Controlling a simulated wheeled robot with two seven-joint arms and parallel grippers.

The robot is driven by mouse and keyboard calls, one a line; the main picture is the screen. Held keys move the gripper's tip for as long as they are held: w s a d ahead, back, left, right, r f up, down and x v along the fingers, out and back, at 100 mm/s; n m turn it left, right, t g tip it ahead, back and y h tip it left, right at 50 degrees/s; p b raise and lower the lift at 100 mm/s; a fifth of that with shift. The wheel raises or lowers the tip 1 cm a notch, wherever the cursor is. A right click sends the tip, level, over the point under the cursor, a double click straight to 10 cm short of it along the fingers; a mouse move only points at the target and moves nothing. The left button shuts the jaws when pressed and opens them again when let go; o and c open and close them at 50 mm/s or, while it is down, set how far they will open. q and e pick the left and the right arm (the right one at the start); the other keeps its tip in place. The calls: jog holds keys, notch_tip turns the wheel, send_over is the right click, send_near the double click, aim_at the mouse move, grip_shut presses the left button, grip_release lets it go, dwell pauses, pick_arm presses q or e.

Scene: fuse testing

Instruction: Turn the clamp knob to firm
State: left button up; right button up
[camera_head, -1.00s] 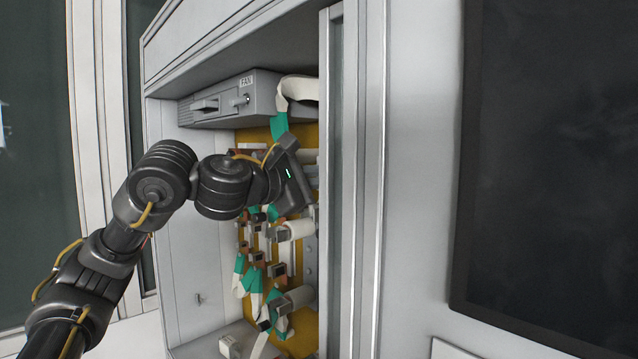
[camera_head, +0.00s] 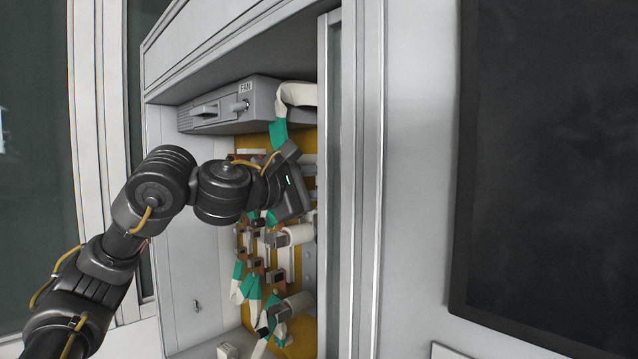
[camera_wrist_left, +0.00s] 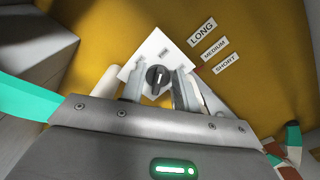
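In the left wrist view, a small round dark knob (camera_wrist_left: 157,78) with a light pointer mark sits on a white square plate (camera_wrist_left: 143,57), which appears rotated in the picture. A tiny label near the plate's upper corner is too small to read. My left gripper (camera_wrist_left: 159,84) has one finger on each side of the knob, with narrow gaps visible, so it looks open around it. In the head view, my left gripper (camera_head: 291,192) reaches into the cabinet, and its body hides the knob. My right gripper is not in view.
Labels LONG (camera_wrist_left: 202,33), MEDIUM (camera_wrist_left: 214,48) and SHORT (camera_wrist_left: 225,64) are on the yellow panel. A grey FAN box (camera_head: 215,108) sits above my gripper. White and teal cables (camera_head: 297,94) and several fuse holders crowd the panel. The cabinet's door edge (camera_head: 340,200) is close on the right.

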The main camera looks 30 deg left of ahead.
pick_arm(q)
jog(key=b+v, duration=0.4)
jog(key=v, duration=0.7)
jog(key=shift+w, duration=0.1)
dwell(0.4)
